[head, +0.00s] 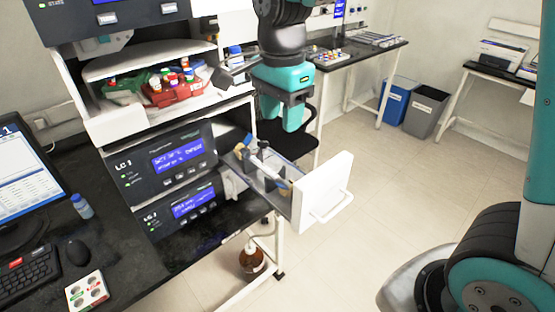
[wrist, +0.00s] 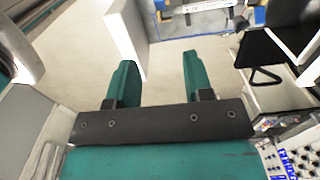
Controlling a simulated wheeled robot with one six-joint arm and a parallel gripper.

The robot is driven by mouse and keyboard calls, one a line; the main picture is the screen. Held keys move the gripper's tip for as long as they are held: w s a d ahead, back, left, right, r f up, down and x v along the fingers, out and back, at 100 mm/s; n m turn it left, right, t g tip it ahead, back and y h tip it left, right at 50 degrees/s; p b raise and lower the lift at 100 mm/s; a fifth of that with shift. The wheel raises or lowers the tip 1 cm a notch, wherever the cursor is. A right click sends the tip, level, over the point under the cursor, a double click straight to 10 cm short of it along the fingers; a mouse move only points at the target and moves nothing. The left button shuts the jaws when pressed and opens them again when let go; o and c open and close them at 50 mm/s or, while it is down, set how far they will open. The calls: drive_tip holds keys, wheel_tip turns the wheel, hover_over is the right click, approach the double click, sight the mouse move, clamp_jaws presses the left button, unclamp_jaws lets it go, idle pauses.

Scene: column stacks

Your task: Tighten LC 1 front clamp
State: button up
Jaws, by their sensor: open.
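The LC 1 stack (head: 163,163) stands on the black bench in the head view. Its drawer (head: 322,196) is pulled out to the right, with a white front panel and handle. A pale column (head: 268,167) lies lengthwise in the drawer.
A shelf with a red tray (head: 178,93) of bottles is above the LC units. A black chair (head: 290,138) stands behind the drawer. A brown bottle (head: 252,258) is below the bench.

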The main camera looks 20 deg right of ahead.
sight(280, 185)
wheel_tip(280, 185, down, 17)
drive_tip(key=shift+f+p, duration=0.1)
drive_tip(key=shift+p, duration=1.05)
clamp_jaws()
